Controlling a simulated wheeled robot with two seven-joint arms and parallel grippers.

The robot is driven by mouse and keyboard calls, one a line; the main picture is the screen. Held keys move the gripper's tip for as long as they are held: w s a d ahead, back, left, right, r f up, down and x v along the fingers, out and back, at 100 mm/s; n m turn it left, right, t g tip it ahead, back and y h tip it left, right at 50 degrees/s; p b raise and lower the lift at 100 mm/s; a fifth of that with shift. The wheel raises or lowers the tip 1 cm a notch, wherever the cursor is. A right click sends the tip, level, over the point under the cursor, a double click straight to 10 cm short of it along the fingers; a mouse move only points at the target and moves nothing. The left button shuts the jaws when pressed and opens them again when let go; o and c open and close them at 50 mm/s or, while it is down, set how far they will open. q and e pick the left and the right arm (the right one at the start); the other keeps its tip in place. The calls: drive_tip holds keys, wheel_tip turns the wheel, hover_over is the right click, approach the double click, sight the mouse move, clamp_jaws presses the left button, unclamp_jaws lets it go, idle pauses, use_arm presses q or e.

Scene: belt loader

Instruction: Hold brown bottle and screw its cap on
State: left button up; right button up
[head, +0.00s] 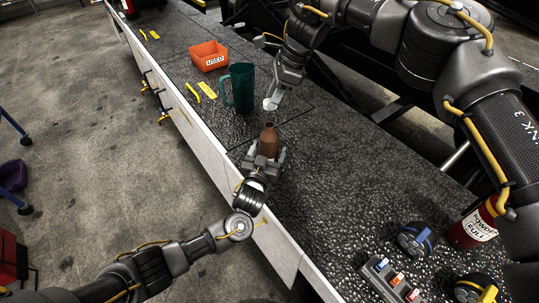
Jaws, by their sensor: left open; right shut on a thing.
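The brown bottle (268,140) stands upright on the dark speckled worktop, near its left edge. My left gripper (265,158) is at the bottle's lower part, its fingers open on either side of it. My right gripper (273,98) is above and beyond the bottle, shut on a small white cap (268,104). The cap is apart from the bottle. The bottle's base is hidden by my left gripper.
A green mug (241,88) and an orange bin (208,56) labelled "USED" stand farther up the worktop. A red canister (473,229), blue and yellow round items and a grey block (391,280) are at lower right. The middle right of the worktop is clear.

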use_arm(q)
drive_tip(key=shift+w, duration=0.2)
drive_tip(key=c, duration=1.5)
use_arm(e)
hover_over(269, 125)
drive_tip(key=d, duration=0.1)
drive_tip(key=shift+w+f, duration=0.1)
drive_tip(key=shift+f, duration=2.3)
drive_tip(key=shift+f, duration=0.85)
drive_tip(key=shift+f, duration=0.6)
